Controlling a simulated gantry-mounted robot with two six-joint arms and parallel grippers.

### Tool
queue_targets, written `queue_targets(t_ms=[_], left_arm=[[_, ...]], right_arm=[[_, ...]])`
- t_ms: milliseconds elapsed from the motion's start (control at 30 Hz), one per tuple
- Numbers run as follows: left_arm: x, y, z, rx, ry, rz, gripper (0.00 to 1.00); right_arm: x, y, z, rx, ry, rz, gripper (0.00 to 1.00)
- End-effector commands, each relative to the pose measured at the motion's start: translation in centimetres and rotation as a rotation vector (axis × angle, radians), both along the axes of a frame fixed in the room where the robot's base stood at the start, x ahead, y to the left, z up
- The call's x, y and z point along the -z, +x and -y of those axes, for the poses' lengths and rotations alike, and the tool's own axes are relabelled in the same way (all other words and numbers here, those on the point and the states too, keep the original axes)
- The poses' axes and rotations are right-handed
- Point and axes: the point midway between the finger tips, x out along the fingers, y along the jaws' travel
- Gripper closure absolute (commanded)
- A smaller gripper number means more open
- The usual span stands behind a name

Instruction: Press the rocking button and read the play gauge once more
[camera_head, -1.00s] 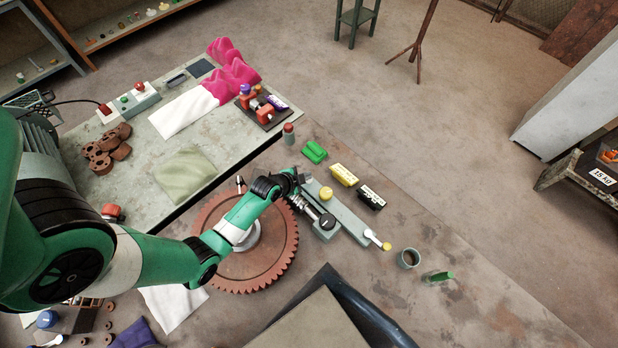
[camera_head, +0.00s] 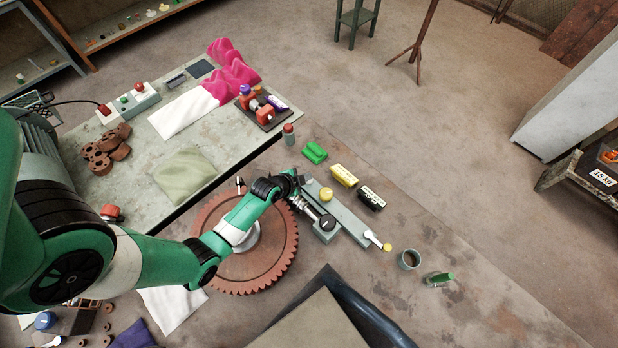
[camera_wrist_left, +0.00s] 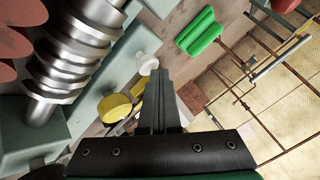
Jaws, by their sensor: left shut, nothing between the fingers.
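A grey fixture (camera_head: 350,226) with a steel worm shaft (camera_head: 308,208) stands beside a large rust-brown gear wheel (camera_head: 276,262). A round yellow piece (camera_head: 326,194) sits on the fixture, and a small yellow end (camera_head: 387,247) shows at its far tip. I cannot tell which part is the rocking button or the play gauge, and no reading is legible. My left gripper (camera_head: 300,178) is shut and empty over the fixture's upper end. In the left wrist view its closed fingers (camera_wrist_left: 160,88) are near the yellow piece (camera_wrist_left: 114,108) and a white knob (camera_wrist_left: 148,64); contact is unclear. The worm shaft (camera_wrist_left: 68,62) is at left.
A green block (camera_head: 315,152), a yellow block (camera_head: 343,175) and a black block (camera_head: 371,198) lie beyond the fixture. A cup (camera_head: 408,259) and a green-topped item (camera_head: 438,278) stand to the right. A dark-edged tray (camera_head: 318,325) is in front.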

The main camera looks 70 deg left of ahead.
Motion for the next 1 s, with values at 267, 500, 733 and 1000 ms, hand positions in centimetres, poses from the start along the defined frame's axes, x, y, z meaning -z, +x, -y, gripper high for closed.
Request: queue_targets(t_ms=[267, 500, 733, 1000], left_arm=[[-1.8, -0.1, 0.0, 0.0, -0.001, -0.001, 1.0], [-1.7, -0.1, 0.0, 0.0, -0.001, -0.001, 1.0], [-2.6, -0.1, 0.0, 0.0, 0.0, 0.0, 1.0], [-5.5, -0.1, 0.0, 0.0, -0.001, -0.001, 1.0]], right_arm=[[-1.8, 0.0, 0.0, 0.0, 0.0, 0.0, 0.39], [-1.7, 0.0, 0.0, 0.0, 0.0, 0.0, 0.39], [-2.5, 0.0, 0.0, 0.0, 0.0, 0.0, 0.39], [-5.3, 0.0, 0.0, 0.0, 0.0, 0.0, 0.39]])
